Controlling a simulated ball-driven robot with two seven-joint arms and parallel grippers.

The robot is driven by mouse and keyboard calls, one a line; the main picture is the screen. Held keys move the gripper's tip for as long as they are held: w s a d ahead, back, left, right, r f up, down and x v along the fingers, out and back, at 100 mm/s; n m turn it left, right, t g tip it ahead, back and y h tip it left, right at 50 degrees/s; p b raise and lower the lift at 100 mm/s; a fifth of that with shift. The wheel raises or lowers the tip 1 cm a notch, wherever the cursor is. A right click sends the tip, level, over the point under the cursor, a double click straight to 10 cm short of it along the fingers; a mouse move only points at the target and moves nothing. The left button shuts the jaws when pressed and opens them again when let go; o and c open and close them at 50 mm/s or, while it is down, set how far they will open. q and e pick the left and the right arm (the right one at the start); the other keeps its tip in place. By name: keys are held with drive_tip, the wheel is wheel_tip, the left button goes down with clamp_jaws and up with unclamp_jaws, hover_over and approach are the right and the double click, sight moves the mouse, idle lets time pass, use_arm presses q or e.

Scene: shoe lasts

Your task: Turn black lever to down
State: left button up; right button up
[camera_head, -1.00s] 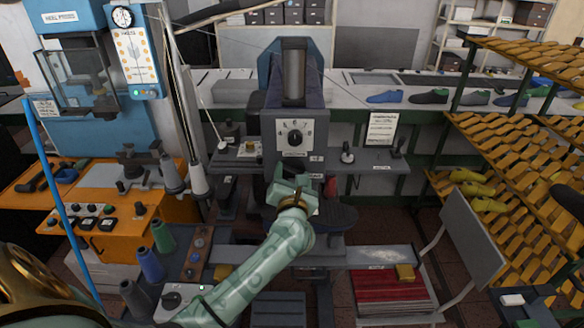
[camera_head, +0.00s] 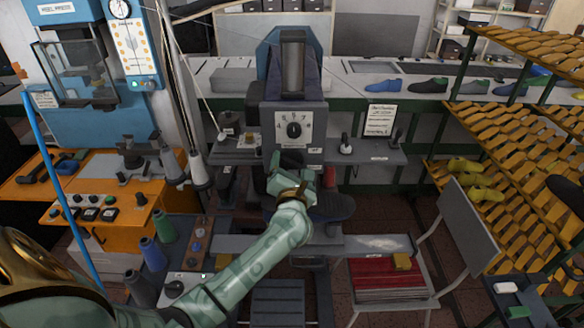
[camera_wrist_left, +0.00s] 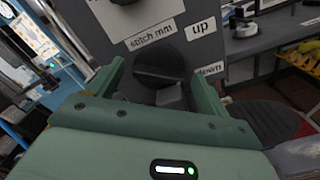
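The black lever (camera_wrist_left: 160,66) is a round black part with a straight ridge on the grey machine front. In the left wrist view it sits between the fingers of my left gripper (camera_wrist_left: 160,82), below the "stitch mm" label (camera_wrist_left: 150,37). An "up" label (camera_wrist_left: 202,27) is to its upper right and a partly covered "down" label (camera_wrist_left: 210,70) is to its right. My left gripper (camera_head: 291,172) is open, one finger on each side of the lever; I cannot tell if they touch. In the head view my gripper hides much of the lever. My right gripper is not in view.
A dial (camera_head: 294,130) sits above the lever on the machine. A shelf with small levers (camera_head: 346,145) is on the right. Yellow shoe lasts (camera_head: 520,150) fill the racks at right.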

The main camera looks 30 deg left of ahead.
use_arm(q)
drive_tip(key=b+v, duration=0.2)
drive_tip(key=v, duration=1.4)
drive_tip(key=shift+s, duration=0.2)
